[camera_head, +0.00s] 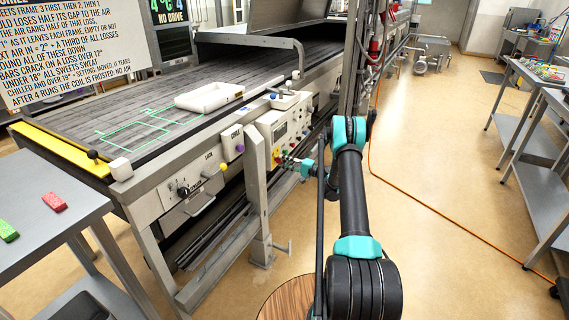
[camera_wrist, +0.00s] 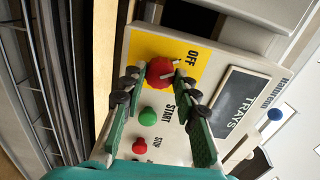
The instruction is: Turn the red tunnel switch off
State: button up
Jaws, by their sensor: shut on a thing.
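The red tunnel switch (camera_wrist: 160,70) is a round red knob on a yellow plate (camera_wrist: 145,45) marked OFF. It has a light pointer bar on its face. My gripper (camera_wrist: 155,76) has its green-backed fingers with dark pads on either side of the knob in the wrist view, closed on it. In the head view my gripper (camera_head: 296,163) reaches the front of the white control panel (camera_head: 285,122). The knob is too small to make out clearly there, and which way its pointer is set is hard to tell.
A green START button (camera_wrist: 147,116) and a red STOP button (camera_wrist: 139,146) sit close between my fingers. A TRAYS display (camera_wrist: 236,102) lies beside them. In the head view, a steel post (camera_head: 256,190) stands left of my gripper. An orange cable (camera_head: 430,210) crosses open floor.

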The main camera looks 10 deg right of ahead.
jog(key=shift+n, duration=1.3)
jog(key=o, duration=1.2)
jog(key=shift+c, duration=0.2)
jog(key=shift+d, duration=0.1)
jog(key=v, duration=1.2)
